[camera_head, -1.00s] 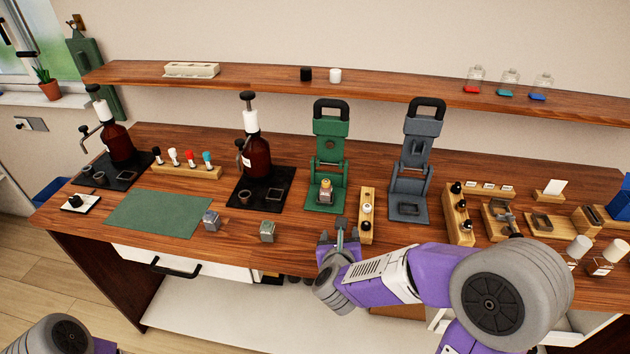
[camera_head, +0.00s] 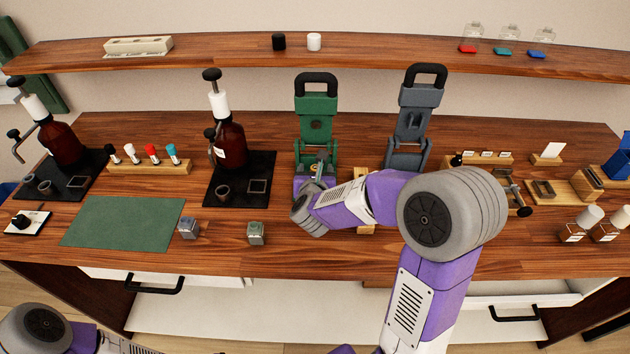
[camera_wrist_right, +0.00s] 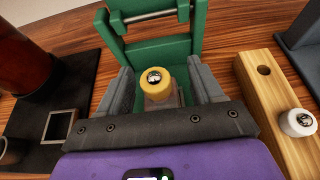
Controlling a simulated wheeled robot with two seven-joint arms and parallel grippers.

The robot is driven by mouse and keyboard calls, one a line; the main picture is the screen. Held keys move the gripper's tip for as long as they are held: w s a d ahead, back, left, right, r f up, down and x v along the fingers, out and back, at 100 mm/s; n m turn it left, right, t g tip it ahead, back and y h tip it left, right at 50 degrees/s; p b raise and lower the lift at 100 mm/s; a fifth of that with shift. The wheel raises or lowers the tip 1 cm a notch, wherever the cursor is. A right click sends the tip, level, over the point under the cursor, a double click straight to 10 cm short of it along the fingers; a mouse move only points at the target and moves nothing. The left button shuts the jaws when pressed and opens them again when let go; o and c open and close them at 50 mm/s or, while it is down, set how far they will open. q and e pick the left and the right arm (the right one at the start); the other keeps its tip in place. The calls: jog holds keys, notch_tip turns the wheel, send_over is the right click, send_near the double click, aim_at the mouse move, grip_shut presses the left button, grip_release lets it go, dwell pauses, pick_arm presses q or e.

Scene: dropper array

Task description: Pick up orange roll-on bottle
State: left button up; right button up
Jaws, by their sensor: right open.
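The roll-on bottle with an orange-yellow collar and a ball in its top (camera_wrist_right: 156,84) stands upright at the green press (camera_head: 317,122), which also shows in the right wrist view (camera_wrist_right: 160,48). My right gripper (camera_head: 314,172) is open. In the right wrist view its two fingers (camera_wrist_right: 162,92) lie on either side of the bottle, with gaps that look clear. The bottle's lower body is hidden by my gripper in the wrist view. In the head view my arm and gripper largely hide it. My left gripper is out of view.
A wooden rack (camera_wrist_right: 270,105) with a white-topped bottle (camera_wrist_right: 298,123) stands close to the right. A black tray (camera_head: 232,194) with a dark red pump bottle (camera_head: 229,142) is to the left. A grey press (camera_head: 409,125) stands right of the green one. Two small metal blocks lie in front.

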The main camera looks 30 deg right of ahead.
jog(key=shift+w+d+f, duration=0.15)
jog(key=shift+w+d, duration=0.05)
jog(key=shift+w, duration=0.05)
jog(key=c, duration=1.1)
jog(key=shift+r, duration=0.2)
